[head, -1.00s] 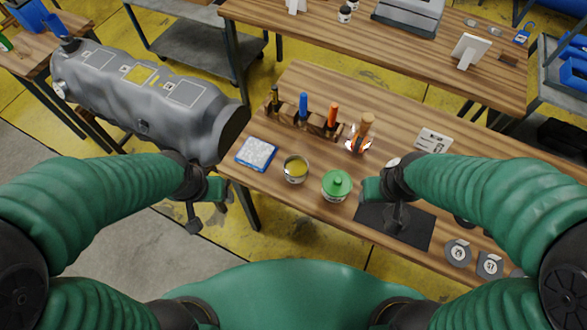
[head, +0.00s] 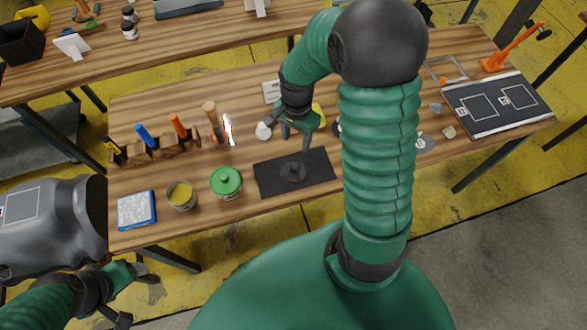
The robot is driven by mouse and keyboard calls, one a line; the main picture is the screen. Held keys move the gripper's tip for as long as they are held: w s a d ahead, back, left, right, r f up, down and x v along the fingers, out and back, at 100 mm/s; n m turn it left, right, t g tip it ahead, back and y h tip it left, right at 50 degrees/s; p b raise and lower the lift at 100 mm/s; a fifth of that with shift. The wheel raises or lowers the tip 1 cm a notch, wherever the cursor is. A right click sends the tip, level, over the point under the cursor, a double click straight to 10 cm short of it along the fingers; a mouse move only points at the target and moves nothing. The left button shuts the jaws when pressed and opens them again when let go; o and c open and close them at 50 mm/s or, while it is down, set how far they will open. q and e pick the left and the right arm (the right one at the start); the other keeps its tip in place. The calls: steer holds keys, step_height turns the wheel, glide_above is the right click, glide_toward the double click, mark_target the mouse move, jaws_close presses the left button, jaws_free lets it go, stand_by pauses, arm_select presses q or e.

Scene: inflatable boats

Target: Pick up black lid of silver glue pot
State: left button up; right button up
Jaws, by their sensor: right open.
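A black round lid with a knob (head: 293,172) lies on a black mat (head: 265,184) near the table's front edge. The open silver pot (head: 181,195) with yellow glue stands to the left, beyond a pot with a green lid (head: 226,182). My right gripper (head: 296,138) is open and empty, reaching down just beyond the mat's back edge, behind the lid and apart from it. My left gripper (head: 137,294) is open and empty at the lower left, off the table's front edge.
A blue-edged tray (head: 137,209) and a wooden tool rack (head: 160,148) stand at the left. A white cone-shaped item (head: 263,131) is close to my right gripper. A dark board (head: 497,105) lies at the right. My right arm hides part of the table.

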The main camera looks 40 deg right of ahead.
glide_above(295, 166)
steer(key=f, duration=0.8)
steer(key=shift+w+f, duration=0.25)
steer(key=shift+f, duration=0.15)
steer(key=f, duration=0.5)
steer(key=shift+s, duration=0.25)
steer(key=shift+w+f, duration=0.1)
steer(key=shift+f, duration=0.05)
jaws_close()
